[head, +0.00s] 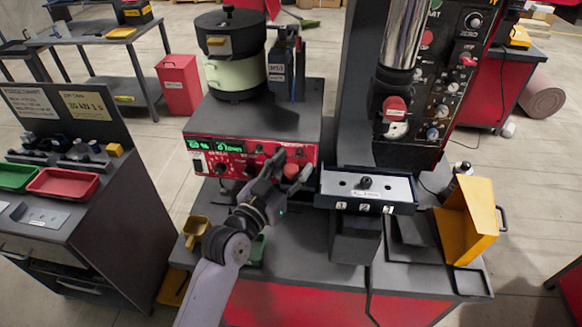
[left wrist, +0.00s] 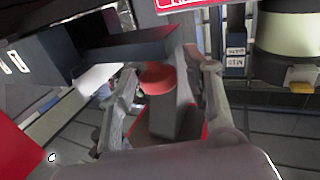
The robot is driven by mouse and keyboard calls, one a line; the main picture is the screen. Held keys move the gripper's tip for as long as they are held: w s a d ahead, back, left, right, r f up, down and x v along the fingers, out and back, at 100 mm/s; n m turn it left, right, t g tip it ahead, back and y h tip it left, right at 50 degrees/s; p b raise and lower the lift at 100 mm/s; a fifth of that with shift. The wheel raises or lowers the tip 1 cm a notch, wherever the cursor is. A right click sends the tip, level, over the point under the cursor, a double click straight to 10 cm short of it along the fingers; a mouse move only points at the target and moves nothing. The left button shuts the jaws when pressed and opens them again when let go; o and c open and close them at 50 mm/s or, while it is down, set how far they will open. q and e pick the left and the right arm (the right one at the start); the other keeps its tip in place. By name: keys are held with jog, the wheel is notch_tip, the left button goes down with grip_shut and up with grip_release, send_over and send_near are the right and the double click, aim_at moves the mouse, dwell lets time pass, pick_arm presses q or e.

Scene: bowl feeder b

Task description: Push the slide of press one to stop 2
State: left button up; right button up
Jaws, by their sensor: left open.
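The slide of press one is a pale plate (head: 340,183) in a dark tray, with a black knob (head: 365,182) near its middle. The tray's front edge carries stop marks 1, 2 and 3 (head: 388,210). My left gripper (head: 290,168) is open, left of the tray, in front of the red feeder panel (head: 225,150). In the left wrist view my gripper (left wrist: 166,70) has its fingers apart, with a red knob (left wrist: 157,78) showing between them; I cannot tell if they touch it. My right gripper is not in view.
The press column with its control panel (head: 437,105) stands behind the tray. A feeder bowl (head: 235,75) sits on the feeder at left. A yellow bin (head: 465,225) stands at right. A yellow scoop (head: 196,230) lies at the bench's left edge.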

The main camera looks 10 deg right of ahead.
pick_arm(q)
jog(key=v, duration=1.2)
